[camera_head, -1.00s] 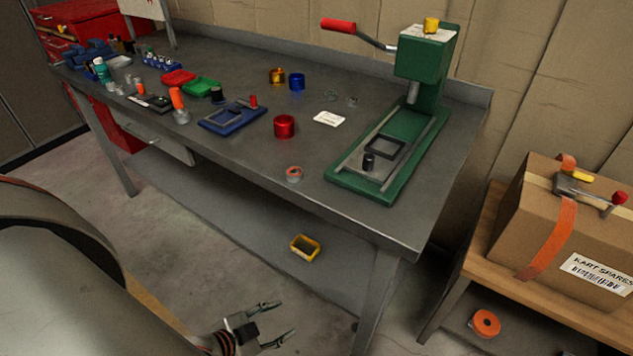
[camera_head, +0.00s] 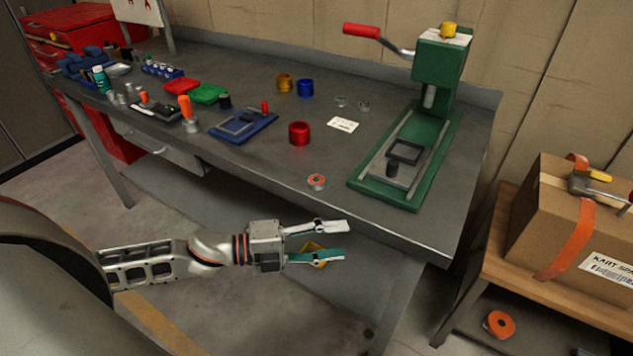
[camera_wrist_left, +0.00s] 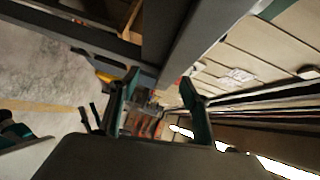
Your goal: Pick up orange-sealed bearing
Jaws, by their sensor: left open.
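The orange-sealed bearing (camera_head: 316,181), a small ring with an orange face, lies on the grey workbench (camera_head: 270,165) near its front edge, left of the green press base. My left gripper (camera_head: 345,240) is open and empty in front of the bench edge, below and apart from the bearing in the head view. The gripper's fingers (camera_wrist_left: 160,97) also show in the left wrist view, with nothing between them that I can make out as the bearing. My right gripper is not in view.
A green arbor press (camera_head: 410,150) with a red-handled lever stands to the right. A red cylinder (camera_head: 299,133) and a blue fixture (camera_head: 243,125) stand behind the bearing. A cardboard box (camera_head: 565,220) sits on a low wooden table at right. Bench top around the bearing is clear.

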